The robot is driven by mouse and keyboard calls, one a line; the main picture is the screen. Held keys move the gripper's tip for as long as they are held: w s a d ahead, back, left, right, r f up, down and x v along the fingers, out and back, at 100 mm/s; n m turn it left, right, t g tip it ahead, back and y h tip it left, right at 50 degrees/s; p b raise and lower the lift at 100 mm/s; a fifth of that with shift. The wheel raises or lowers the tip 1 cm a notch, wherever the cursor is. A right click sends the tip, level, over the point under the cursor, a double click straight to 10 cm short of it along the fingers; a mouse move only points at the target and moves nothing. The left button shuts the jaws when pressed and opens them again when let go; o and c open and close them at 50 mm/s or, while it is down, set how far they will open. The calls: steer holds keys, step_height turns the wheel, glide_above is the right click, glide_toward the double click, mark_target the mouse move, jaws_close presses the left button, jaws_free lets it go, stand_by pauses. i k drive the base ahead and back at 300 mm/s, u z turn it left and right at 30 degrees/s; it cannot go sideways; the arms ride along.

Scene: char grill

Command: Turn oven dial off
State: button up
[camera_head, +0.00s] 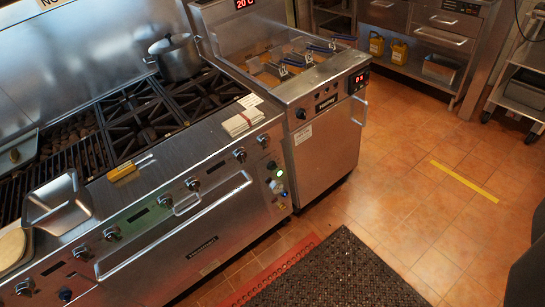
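A steel range with an oven (205,240) fills the left and centre. Its sloping front panel carries a row of several black and silver dials, among them one at the right end (263,141), one further left (192,184) and one near the left end (82,252). The frame does not show which dial is the oven's, and the dial settings are too small to read. My gripper does not show in this view.
A fryer (325,150) with baskets stands right of the range. A pot (176,57), a metal tray (57,203) and folded cloths (241,121) rest on the range. A dark mat (340,275) lies in front. Open tiled floor (410,180) lies right. Dark shapes at the right edge are unclear.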

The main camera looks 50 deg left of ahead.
mark_target(271, 165)
steer(key=u, duration=0.35)
steer(key=i, duration=0.85)
steer(key=u, duration=0.55)
